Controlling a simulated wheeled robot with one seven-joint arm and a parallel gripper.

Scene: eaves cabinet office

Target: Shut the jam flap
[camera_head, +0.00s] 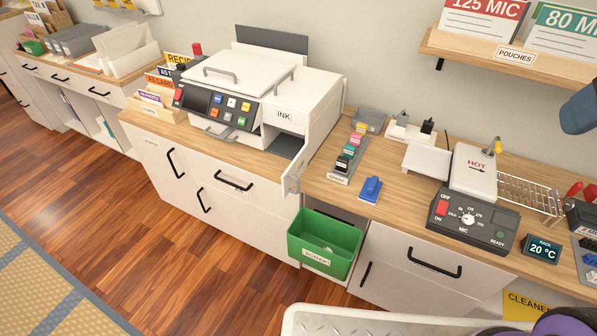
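The white printer (245,78) stands on the wooden counter left of centre, with a dark button panel and an INK cover on its front right. A narrow light panel (294,178) at its right side juts out past the front and stands open over the counter's edge. It seems to be the jam flap, but I can read no label on it. A dark gap shows between it and the printer body.
A green bin (325,246) sits just below the panel. Colour-marked blocks (349,155) and a blue object (371,189) lie right of the printer. A laminator (472,222) marked MIC stands farther right under the pouch shelf (500,60). The wood floor at left is clear.

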